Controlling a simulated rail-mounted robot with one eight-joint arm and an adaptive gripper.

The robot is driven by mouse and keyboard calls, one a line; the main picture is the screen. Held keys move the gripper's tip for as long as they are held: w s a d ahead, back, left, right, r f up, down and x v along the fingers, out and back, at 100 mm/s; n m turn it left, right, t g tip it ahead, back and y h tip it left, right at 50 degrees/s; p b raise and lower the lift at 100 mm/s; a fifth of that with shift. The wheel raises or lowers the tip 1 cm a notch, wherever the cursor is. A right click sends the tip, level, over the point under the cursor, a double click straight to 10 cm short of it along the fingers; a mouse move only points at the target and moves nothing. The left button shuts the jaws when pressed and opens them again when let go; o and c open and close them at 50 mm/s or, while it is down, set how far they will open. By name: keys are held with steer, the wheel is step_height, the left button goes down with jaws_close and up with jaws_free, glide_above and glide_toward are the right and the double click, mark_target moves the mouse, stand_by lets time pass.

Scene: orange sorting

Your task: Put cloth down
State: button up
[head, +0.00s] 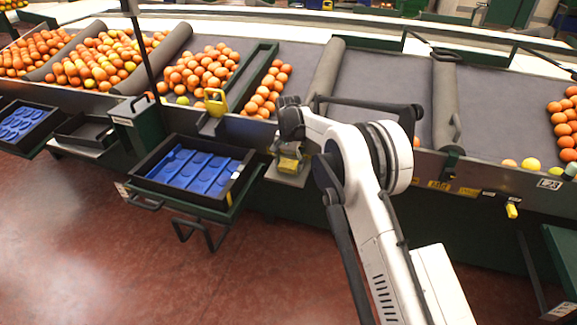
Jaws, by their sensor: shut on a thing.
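My gripper (287,150) points down at the end of my white arm, beside the right side of the black crate. Its fingers are small and partly hidden by my wrist. It is shut on a yellow folded thing, which looks like the cloth (290,165). The cloth is at a small pale shelf (293,180) on the front of the sorting line. I cannot tell whether it touches the shelf.
The black crate (140,179) with a blue liner stands on a green stand left of my gripper. Oranges (200,68) lie in bays behind. A yellow device (215,101) is on the front ledge. A grey padded divider (445,105) stands right. The red floor in front is clear.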

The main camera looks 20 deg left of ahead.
mark_target(288, 165)
steer(key=shift+f, duration=0.15)
steer(key=o, duration=1.2)
step_height(288, 165, up, 12)
steer(key=p, duration=0.1)
steer(key=shift+r, duration=0.2)
